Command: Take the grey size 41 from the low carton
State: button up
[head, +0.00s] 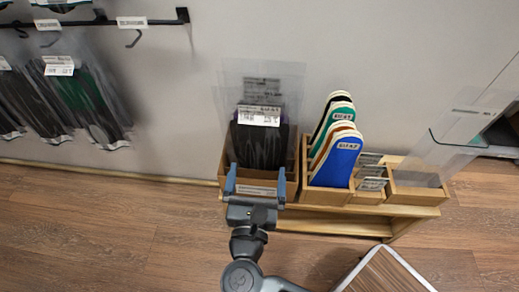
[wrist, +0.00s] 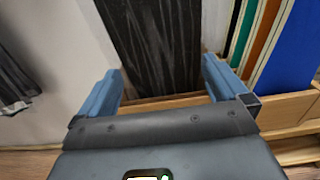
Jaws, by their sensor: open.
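A wooden carton (head: 227,163) stands low against the wall. In it stands an upright clear sleeve with dark grey-black insoles (head: 260,145) and a white label near the top; I cannot read a size on it. The dark insoles fill the upper middle of the wrist view (wrist: 153,40). My gripper (head: 258,178) is open in front of the carton, its two blue fingers apart. In the wrist view my gripper (wrist: 162,72) has one finger to each side of the dark insoles, with nothing visibly held. The depth gap between fingers and sleeve is unclear.
White, green, orange and blue insoles (head: 336,156) stand in a wooden box just right. Smaller compartments (head: 415,193) follow on the wooden bench (head: 330,222). Packs hang from a rail (head: 85,23) at left. A wood-topped piece (head: 384,273) stands front right. Floor at left is clear.

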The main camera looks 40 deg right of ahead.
aim_at(259, 154)
jog(key=b+x, duration=0.1)
jog(key=x, duration=0.3)
jog(key=shift+w+d, duration=0.2)
jog(key=shift+w, duration=0.15)
jog(key=shift+c, duration=0.5)
jog(key=c, duration=0.7)
